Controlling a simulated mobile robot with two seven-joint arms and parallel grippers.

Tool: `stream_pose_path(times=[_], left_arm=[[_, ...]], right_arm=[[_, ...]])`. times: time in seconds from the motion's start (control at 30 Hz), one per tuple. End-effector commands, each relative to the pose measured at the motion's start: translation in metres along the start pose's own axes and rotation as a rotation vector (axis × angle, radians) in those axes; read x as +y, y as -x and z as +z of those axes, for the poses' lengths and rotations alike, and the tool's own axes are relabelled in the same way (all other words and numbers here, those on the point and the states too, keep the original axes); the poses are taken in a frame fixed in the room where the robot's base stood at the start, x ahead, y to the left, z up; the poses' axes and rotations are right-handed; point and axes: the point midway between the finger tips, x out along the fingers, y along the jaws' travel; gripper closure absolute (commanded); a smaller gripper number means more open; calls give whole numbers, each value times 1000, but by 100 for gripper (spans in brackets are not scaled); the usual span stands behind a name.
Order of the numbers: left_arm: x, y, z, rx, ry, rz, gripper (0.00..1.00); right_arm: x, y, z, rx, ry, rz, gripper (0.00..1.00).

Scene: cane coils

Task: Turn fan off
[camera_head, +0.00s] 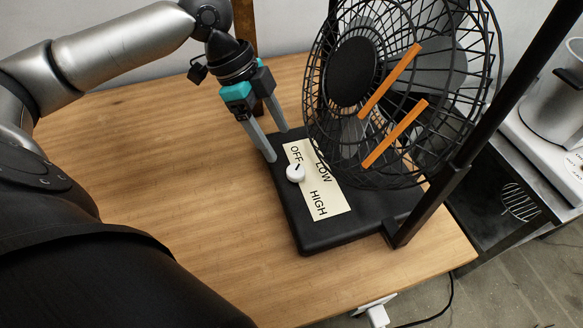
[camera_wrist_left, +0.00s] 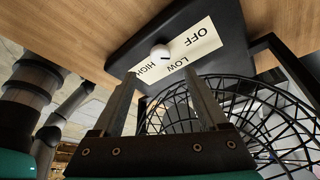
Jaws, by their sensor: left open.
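The black fan (camera_head: 352,72) stands on a black base on the wooden table, its round wire grille tilted. A cream label (camera_head: 318,204) on the base reads OFF, LOW and HIGH. A white round knob (camera_head: 295,173) with a small dark mark sits at the label's left edge, near OFF; I cannot tell the exact setting. My left gripper (camera_head: 278,146) is open and empty, with its fingertips close to the base's edge beside OFF. In the left wrist view, the knob (camera_wrist_left: 160,52) shows beyond the spread fingers (camera_wrist_left: 160,74), apart from them. My right gripper is not seen.
Two orange strips (camera_head: 392,80) extend in front of the grille. A black upright post (camera_head: 440,200) stands at the fan's right. The wooden table (camera_head: 180,190) is clear left of the base. A white plug (camera_head: 377,314) shows below the front edge, and a metal pot (camera_head: 553,105) stands far right.

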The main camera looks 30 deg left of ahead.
Motion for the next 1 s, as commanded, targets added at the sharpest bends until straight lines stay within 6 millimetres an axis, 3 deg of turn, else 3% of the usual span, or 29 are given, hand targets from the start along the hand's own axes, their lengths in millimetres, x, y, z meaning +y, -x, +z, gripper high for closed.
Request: stream_pose_path(times=[0.03,0.6,1.0], left_arm=[[0,-16,0,3,-2,2,24],[0,-69,1,0,1,-1,24],[0,-84,0,0,1,-2,24]], right_arm=[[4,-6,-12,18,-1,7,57],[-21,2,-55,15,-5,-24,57],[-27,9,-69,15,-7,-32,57]])
